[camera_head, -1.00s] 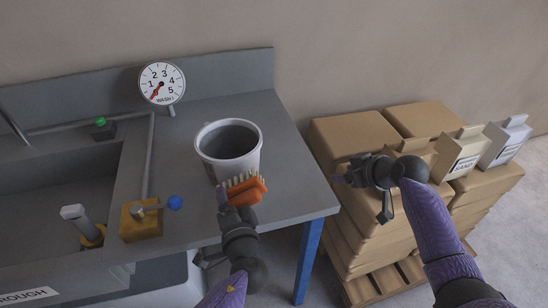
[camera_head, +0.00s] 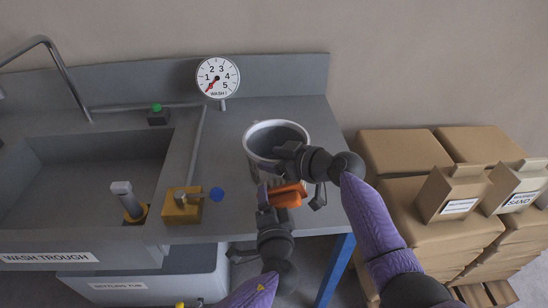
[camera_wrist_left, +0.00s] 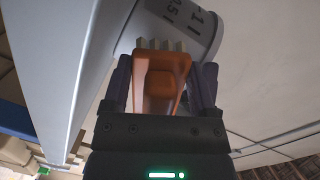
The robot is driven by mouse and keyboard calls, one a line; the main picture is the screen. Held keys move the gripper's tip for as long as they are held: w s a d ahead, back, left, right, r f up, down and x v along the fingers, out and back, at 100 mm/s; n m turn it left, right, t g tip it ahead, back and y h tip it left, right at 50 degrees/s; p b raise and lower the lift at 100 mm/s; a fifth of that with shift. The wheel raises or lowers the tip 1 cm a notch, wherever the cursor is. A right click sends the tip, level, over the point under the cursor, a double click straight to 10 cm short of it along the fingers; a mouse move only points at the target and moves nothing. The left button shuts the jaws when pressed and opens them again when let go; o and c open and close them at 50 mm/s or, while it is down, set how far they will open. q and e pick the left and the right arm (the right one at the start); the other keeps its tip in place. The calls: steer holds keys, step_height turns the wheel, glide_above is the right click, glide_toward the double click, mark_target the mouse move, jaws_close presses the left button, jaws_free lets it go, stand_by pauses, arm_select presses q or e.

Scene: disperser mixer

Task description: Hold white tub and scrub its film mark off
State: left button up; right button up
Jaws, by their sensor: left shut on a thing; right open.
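The white tub (camera_head: 262,132) stands upright on the grey bench, its open top facing up. Its lower front is partly hidden by my grippers. My left gripper (camera_head: 270,194) is shut on an orange brush (camera_head: 290,197) just in front of the tub. In the left wrist view the brush (camera_wrist_left: 160,82) sits between the fingers, its pale bristles close to the tub wall (camera_wrist_left: 188,22), which carries printed marks. I cannot tell if they touch. My right gripper (camera_head: 282,160) is open at the tub's right front, by the rim. The film mark cannot be made out.
A wash trough (camera_head: 70,190) lies to the left, with a brass valve block and blue knob (camera_head: 216,194) beside it. A dial gauge (camera_head: 217,78) stands behind. Cartons (camera_head: 405,152) and paper bags (camera_head: 452,192) are stacked at right. The bench behind the tub is clear.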

steer(key=shift+w+a+f, duration=0.15)
steer(key=shift+w+a, duration=0.05)
steer(key=shift+a, duration=0.05)
steer(key=shift+c, duration=0.4)
stand_by(0.6)
jaws_close()
stand_by(0.4)
stand_by(0.8)
